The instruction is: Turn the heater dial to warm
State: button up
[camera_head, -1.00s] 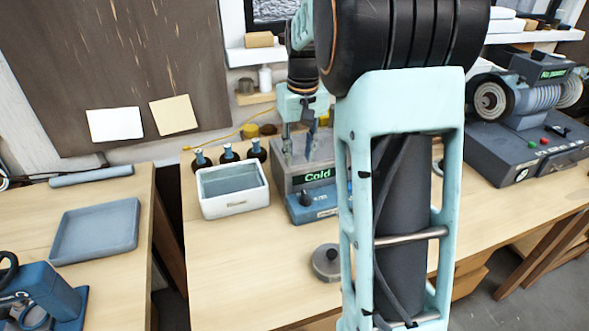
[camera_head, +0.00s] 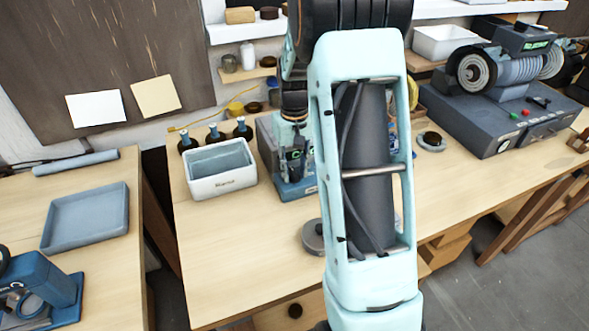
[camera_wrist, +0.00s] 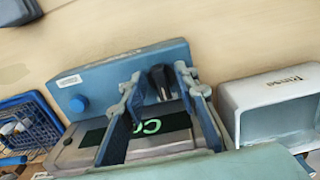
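The heater (camera_wrist: 98,83) is a grey box with a blue front panel. In the head view its blue front (camera_head: 290,190) shows partly, behind my arm. The black dial (camera_wrist: 159,79) stands on the panel in the wrist view. The green display (camera_wrist: 152,126) shows "Co", with the rest hidden behind a finger. My gripper (camera_wrist: 159,72) is open, with its two fingers on either side of the dial and gaps between. In the head view my gripper (camera_head: 296,158) is low over the heater front. Whether a finger touches the dial cannot be told.
A white rinse bin (camera_head: 222,184) stands close left of the heater, with dark bottles (camera_head: 215,133) behind. A round grey weight-like object (camera_head: 312,236) lies in front. The bench front left is clear.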

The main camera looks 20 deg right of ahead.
grip_shut()
jog(key=shift+m, duration=0.4)
jog(key=m, duration=0.2)
jog(key=shift+a+m, duration=0.15)
jog(key=shift+m, duration=0.25)
jog(key=m, duration=0.3)
jog(key=shift+w+a+m, duration=0.1)
jog(key=shift+m, duration=0.2)
jog(key=m, duration=0.5)
jog(key=shift+w+a, duration=0.1)
jog(key=shift+w, duration=0.05)
jog(key=m+p, duration=0.1)
jog(key=m, duration=0.4)
jog(key=shift+w+m+p, duration=0.2)
jog(key=shift+m+p, duration=0.2)
